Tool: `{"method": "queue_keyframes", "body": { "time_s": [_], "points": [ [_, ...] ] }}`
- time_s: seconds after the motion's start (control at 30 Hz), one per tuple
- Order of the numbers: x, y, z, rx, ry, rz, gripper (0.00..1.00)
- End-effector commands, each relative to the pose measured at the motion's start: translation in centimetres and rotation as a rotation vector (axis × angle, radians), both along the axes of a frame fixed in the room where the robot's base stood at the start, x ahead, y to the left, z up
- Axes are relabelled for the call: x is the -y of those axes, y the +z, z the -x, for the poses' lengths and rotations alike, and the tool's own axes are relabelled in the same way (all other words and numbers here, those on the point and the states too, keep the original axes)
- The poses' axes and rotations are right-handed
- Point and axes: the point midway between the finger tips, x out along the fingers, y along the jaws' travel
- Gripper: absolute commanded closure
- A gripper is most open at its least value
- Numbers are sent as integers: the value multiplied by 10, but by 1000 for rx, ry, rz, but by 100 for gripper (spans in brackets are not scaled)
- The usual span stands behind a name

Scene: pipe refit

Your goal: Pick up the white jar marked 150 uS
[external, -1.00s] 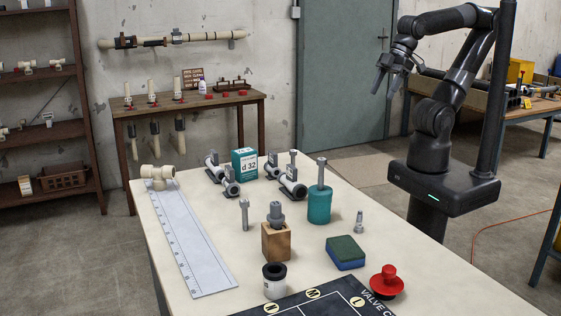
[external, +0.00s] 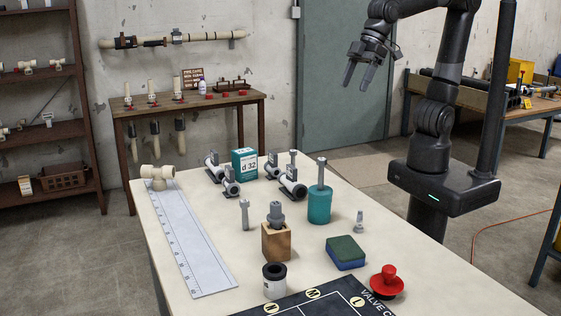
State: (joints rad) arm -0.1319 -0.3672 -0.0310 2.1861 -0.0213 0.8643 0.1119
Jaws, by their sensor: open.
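A small white jar-like cup (external: 272,287) with a thick black rim stands upright at the front of the near table, beside a dark mat. A mark on its side is too small to read, so I cannot tell if it says 150 uS. A small white bottle (external: 202,87) stands on the back bench; its marking is also unreadable. My gripper (external: 357,86) is open and empty, pointing down in the air beyond the near table's far right edge. It is well apart from both white containers.
Near the cup are a wooden block (external: 276,243) holding a grey tool, a blue-green sponge (external: 345,252) and a red button (external: 387,281). A teal cylinder (external: 319,207), grey valves and a green box (external: 245,163) stand farther back. A long ruler (external: 190,240) lies at left.

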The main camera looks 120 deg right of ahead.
Motion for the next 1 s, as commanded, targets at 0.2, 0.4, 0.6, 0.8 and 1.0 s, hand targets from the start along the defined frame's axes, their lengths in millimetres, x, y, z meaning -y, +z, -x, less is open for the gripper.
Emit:
{"method": "queue_keyframes", "body": {
  "time_s": [0.2, 0.4, 0.6, 0.8, 1.0],
  "points": [
    [-33, -4, -79, -23, 6, -7, 34],
    [-70, -21, -146, -39, 9, -8, 34],
    [-115, -52, -209, -49, 14, -2, 34],
    [-166, -97, -262, -59, 23, 10, 34],
    [-222, -154, -304, -64, 37, 24, 34]
  ]
}}
